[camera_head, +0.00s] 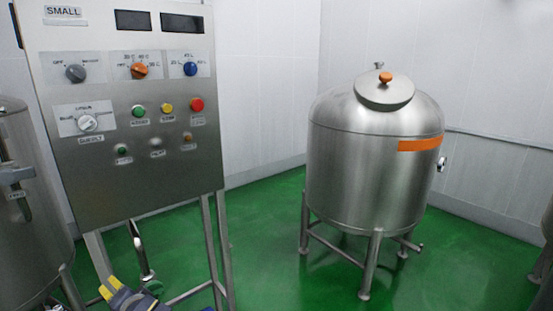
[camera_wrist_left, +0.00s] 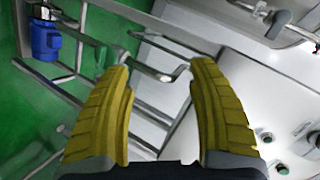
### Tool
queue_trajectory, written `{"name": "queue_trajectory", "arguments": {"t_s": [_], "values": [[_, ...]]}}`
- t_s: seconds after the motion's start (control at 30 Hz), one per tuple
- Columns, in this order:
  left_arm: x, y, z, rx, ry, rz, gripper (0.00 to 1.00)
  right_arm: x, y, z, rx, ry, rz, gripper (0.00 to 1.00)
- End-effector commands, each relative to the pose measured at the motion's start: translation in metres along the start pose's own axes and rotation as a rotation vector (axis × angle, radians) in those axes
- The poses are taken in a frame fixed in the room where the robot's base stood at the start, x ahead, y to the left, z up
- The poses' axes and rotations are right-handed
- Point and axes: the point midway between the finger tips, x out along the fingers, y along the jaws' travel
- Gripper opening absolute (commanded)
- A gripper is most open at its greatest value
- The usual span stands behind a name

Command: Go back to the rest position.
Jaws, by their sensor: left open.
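My left gripper (camera_head: 112,287) shows at the bottom left of the head view, low in front of the control panel's stand. In the left wrist view its two yellow fingers (camera_wrist_left: 160,75) are spread apart with nothing between them. The steel control panel (camera_head: 125,170), marked SMALL, stands above and behind the gripper. In the left wrist view the panel face (camera_wrist_left: 285,125) shows tilted at the right, clear of the fingers. My right gripper is in neither view.
A steel tank (camera_head: 365,185) with an orange-knobbed lid stands at the right on legs. Another steel vessel (camera_head: 25,230) is at the left edge. Stand bars (camera_wrist_left: 145,105) and a blue motor-like part (camera_wrist_left: 46,40) lie beyond the fingers. Green floor (camera_head: 265,260) is clear between panel and tank.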

Motion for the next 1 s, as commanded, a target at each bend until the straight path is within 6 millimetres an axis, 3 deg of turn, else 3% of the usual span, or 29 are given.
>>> {"name": "queue_trajectory", "arguments": {"t_s": [0.03,0.2,0.5,0.7,1.0], "values": [[-0.006,0.018,0.018,0.024,0.004,0.022,0.59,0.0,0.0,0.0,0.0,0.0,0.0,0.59],[-0.032,0.065,0.068,0.078,0.027,0.101,0.59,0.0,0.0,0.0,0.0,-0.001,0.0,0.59],[-0.094,0.133,0.152,0.156,0.059,0.269,0.59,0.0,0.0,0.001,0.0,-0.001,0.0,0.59],[-0.125,0.154,0.185,0.18,0.067,0.348,0.59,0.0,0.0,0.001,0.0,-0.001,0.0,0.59],[-0.159,0.173,0.218,0.202,0.07,0.434,0.59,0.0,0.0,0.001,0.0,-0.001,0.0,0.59]]}}
